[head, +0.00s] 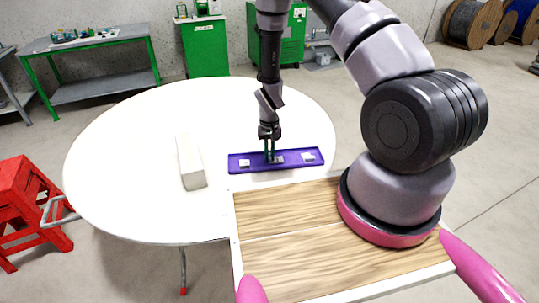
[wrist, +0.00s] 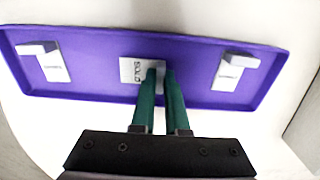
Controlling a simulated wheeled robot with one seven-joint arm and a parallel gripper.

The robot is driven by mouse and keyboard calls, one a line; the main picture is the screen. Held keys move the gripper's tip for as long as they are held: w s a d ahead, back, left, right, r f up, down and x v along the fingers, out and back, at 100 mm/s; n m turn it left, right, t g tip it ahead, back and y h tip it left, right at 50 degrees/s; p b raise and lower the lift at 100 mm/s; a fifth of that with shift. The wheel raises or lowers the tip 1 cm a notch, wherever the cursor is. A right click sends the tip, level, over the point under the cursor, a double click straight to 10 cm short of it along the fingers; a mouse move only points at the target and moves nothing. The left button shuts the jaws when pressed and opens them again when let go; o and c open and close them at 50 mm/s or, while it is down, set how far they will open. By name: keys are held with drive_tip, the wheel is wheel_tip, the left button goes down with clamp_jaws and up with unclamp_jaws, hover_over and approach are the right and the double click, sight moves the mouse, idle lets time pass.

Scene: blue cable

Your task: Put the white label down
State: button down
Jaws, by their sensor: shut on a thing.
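My gripper (head: 270,154) reaches down over the purple tray (head: 262,169) on the round white table. Its green fingers (wrist: 160,74) are shut on the middle white label (wrist: 132,70), which has dark printed letters. This label is at the middle of the tray; I cannot tell whether it touches the tray floor or is just above it. Two other white labels are in the tray: one near the left end (wrist: 53,68) and one near the right end (wrist: 228,76) in the wrist view. The fingers cover part of the middle label.
A long white block (head: 190,164) lies on the round table (head: 130,150), left of the tray. The table around them is clear. A red step stool (head: 28,210) stands at the left, and green cabinets (head: 205,48) and a workbench (head: 90,55) stand behind.

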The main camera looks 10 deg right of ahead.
drive_tip(key=shift+f, duration=0.15)
drive_tip(key=c, duration=0.9)
unclamp_jaws()
drive_tip(key=s+d+r+m+t+y, duration=0.1)
drive_tip(key=s+d+r+t, duration=0.1)
drive_tip(key=r, duration=1.7)
drive_tip(key=s+d+r+m+t+y, duration=0.1)
drive_tip(key=d+r, duration=0.1)
drive_tip(key=r, duration=1.8)
drive_tip(key=s+d+r+t, duration=0.1)
drive_tip(key=s+r, duration=0.4)
drive_tip(key=s, duration=0.1)
drive_tip(key=s+d+r+m+t, duration=0.1)
drive_tip(key=s+d+r, duration=0.1)
drive_tip(key=s+r, duration=0.3)
drive_tip(key=s+d+r+t, duration=0.1)
drive_tip(key=s+r+t, duration=0.1)
drive_tip(key=s+r, duration=0.4)
drive_tip(key=shift+s+d, duration=0.2)
drive_tip(key=shift+s, duration=0.2)
